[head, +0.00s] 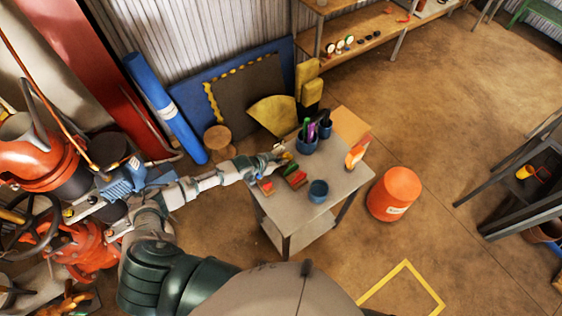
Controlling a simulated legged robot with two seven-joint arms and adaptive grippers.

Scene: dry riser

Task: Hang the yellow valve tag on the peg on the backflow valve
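My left arm reaches from the left over a small grey table (334,187). Its gripper (277,162) is at the table's back left edge. A small yellow piece (287,156), probably the valve tag, shows right at the fingertips. The gripper is too small to tell whether it is open or shut on that piece. Red valve bodies and pipework, likely with the backflow valve (82,250) among them, stand at the left. My arm partly covers them, and I cannot make out the peg. My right gripper is not in view.
On the table are red and green items (296,179), a blue cup (318,190), a holder with markers (307,144) and an orange-labelled bottle (357,152). An orange bucket (394,194) stands right of the table. A blue cylinder (166,108) leans behind my arm.

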